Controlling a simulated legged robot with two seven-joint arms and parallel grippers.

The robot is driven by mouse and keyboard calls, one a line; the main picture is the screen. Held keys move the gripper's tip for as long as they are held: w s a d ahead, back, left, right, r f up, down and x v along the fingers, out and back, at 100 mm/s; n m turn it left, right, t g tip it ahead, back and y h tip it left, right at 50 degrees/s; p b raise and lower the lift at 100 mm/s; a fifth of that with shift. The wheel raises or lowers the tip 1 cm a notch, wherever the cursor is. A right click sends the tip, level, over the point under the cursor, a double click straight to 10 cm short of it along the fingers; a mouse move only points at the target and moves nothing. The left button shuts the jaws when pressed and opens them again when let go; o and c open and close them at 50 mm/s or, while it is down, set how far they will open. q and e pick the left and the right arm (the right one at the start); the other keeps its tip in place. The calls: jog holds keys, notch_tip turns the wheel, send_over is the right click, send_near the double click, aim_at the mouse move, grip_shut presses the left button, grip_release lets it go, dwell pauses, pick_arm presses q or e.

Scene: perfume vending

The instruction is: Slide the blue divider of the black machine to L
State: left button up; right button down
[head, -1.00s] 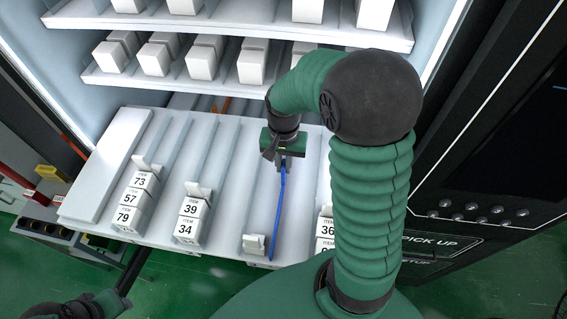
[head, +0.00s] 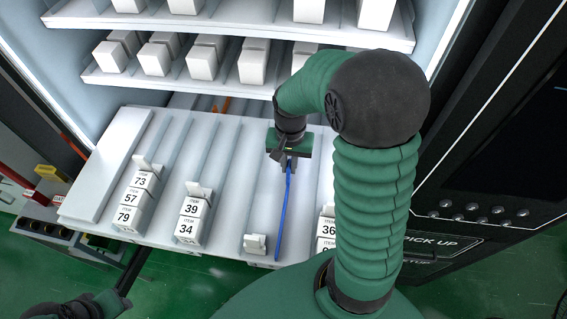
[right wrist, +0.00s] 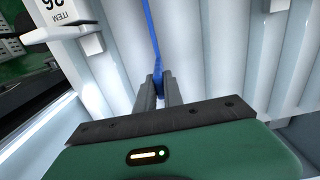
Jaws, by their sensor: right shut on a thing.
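The blue divider (head: 284,212) is a thin upright strip on the pulled-out white tray (head: 103,180) of the black machine (head: 478,140). My right gripper (head: 289,164) is shut on the divider's far end. The right wrist view also shows the blue divider (right wrist: 152,38) running away between the two dark fingers (right wrist: 158,88). A white pusher block (head: 255,243) stands just left of the divider's near end. My left arm shows at the lower left, and its gripper (head: 124,304) is partly visible there, too unclear to tell its state. No letter L is legible.
White boxes marked 73, 57, 79 (head: 135,198) and 39, 34 (head: 191,220) stand in lanes to the left. A box marked 36 (head: 326,230) is right of the divider, partly hidden by my arm. Shelves (head: 220,80) with white boxes are behind.

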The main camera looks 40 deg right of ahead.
jog(key=s+d, duration=0.2)
jog(key=shift+s+d, duration=0.1)
jog(key=shift+s, duration=0.25)
jog(key=c, duration=1.7)
grip_release()
jog(key=shift+o, duration=1.2)
jog(key=shift+s, duration=0.2)
jog(key=shift+d, duration=0.1)
notch_tip(320, 180, up, 17)
jog(key=b, duration=0.2)
jog(key=shift+b, duration=0.4)
jog(key=shift+d+f, duration=0.1)
